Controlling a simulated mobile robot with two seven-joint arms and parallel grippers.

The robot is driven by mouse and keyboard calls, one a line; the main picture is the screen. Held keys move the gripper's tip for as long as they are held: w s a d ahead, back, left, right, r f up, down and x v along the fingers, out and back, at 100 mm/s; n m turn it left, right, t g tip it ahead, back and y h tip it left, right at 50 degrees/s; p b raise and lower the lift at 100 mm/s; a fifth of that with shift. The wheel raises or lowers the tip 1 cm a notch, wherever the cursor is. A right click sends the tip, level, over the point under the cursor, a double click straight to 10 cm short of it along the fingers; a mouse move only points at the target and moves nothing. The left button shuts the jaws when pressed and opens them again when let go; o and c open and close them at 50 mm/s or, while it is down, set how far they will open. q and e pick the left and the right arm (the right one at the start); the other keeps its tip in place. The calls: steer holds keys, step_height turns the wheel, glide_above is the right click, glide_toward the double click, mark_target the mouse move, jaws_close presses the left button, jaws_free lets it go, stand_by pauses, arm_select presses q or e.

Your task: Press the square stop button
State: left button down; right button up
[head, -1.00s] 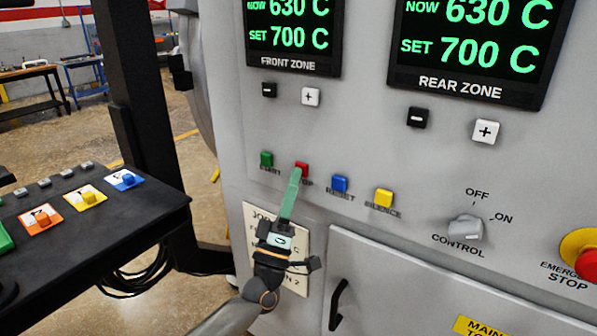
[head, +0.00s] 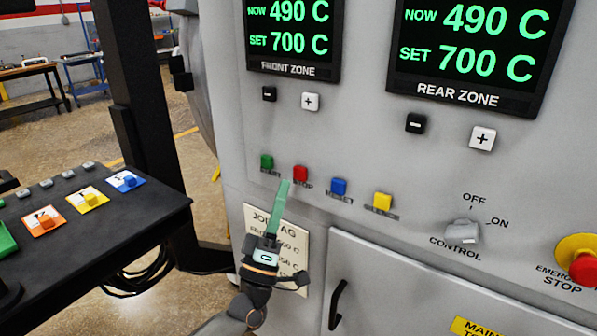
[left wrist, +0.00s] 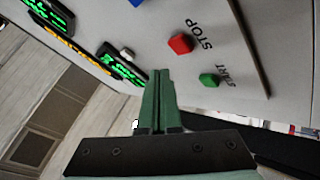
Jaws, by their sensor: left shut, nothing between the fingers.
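The red square stop button (head: 300,173) sits on the grey furnace panel, between the green start button (head: 266,162) and the blue reset button (head: 338,187). My left gripper (head: 284,183) is shut and empty, its green fingers pointing up just below and left of the stop button in the head view. The fingertips look apart from the button. In the left wrist view the shut fingers (left wrist: 158,75) point at the panel, with the red stop button (left wrist: 181,44) and the green start button (left wrist: 209,80) to their right. My right gripper is not in view.
A yellow silence button (head: 383,202) is further right in the row. The control knob (head: 463,231) and red emergency stop (head: 583,268) are on the right. Two displays read NOW 490 C and SET 700 C. A black console (head: 75,240) stands at the left.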

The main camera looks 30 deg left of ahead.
arm_select(q)
steer(key=s, duration=0.3)
steer(key=shift+a+p, duration=0.1)
steer(key=shift+p, duration=0.2)
stand_by(0.6)
steer(key=s+d+f+m+g+h, duration=0.2)
steer(key=d+f+m+g+h, duration=0.25)
steer(key=f, duration=0.55)
steer(key=s+d+f+m+g+h, duration=0.1)
steer(key=d+f+m+g+h, duration=0.25)
steer(key=d+f+m, duration=0.45)
steer(key=s+f+m+g+y, duration=0.1)
steer(key=s+f+g, duration=0.3)
steer(key=s+f, duration=0.3)
steer(key=s+f+m+g+y+p, duration=0.1)
steer(key=s+f+g, duration=0.4)
steer(key=f, duration=0.8)
steer(key=shift+s+m, duration=0.55)
steer(key=shift+s, duration=0.65)
